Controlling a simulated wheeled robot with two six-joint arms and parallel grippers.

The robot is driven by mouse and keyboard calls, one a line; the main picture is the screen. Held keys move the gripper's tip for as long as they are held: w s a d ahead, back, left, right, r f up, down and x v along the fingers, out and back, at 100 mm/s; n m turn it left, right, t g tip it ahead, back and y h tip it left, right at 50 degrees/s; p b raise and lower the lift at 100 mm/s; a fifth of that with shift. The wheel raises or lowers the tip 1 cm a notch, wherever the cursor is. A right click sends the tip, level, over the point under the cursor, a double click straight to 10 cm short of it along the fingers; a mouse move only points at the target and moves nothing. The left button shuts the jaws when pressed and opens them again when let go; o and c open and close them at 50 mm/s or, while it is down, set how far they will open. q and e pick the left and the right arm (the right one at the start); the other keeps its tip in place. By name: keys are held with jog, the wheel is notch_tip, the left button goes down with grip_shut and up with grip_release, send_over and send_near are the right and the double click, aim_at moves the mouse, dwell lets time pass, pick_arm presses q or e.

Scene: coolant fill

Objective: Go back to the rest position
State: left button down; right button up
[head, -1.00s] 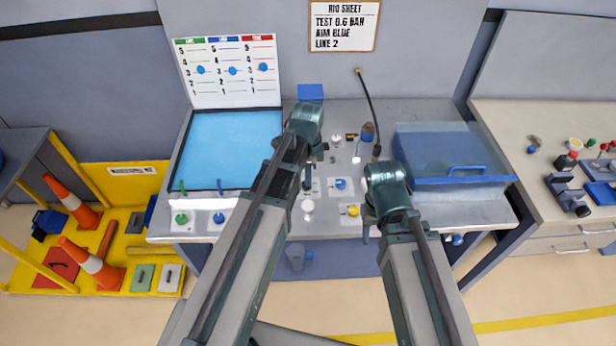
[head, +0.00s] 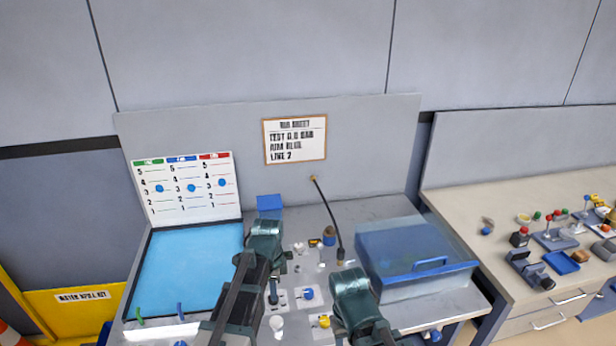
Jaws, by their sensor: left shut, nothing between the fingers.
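My left arm comes up from the bottom edge, its dark green wrist over the front of the bench. My left gripper (head: 273,292) hangs below that wrist, shut and empty, above the bench's control panel (head: 294,272). My right arm's green wrist (head: 352,292) stands to its right, in front of the blue-lidded box. The right gripper's fingers do not show.
A blue tray (head: 195,268) lies at left under a level chart (head: 188,187). A blue-lidded box (head: 408,252) stands at right. A thin black hose (head: 328,214) rises between. A notice (head: 295,139) hangs behind. A side bench (head: 500,185) holds several small parts.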

pick_arm(q)
jog(key=s+d+f+n+b, duration=0.4)
jog(key=s+n, duration=0.1)
jog(key=s, duration=0.2)
jog(key=s+d+f+n+y+b, duration=0.1)
jog(key=s+d+f+n+b, duration=0.4)
jog(key=s, duration=0.2)
jog(key=shift+s+f+n, duration=0.25)
jog(key=shift+f+n, duration=0.05)
jog(key=shift+n, duration=0.1)
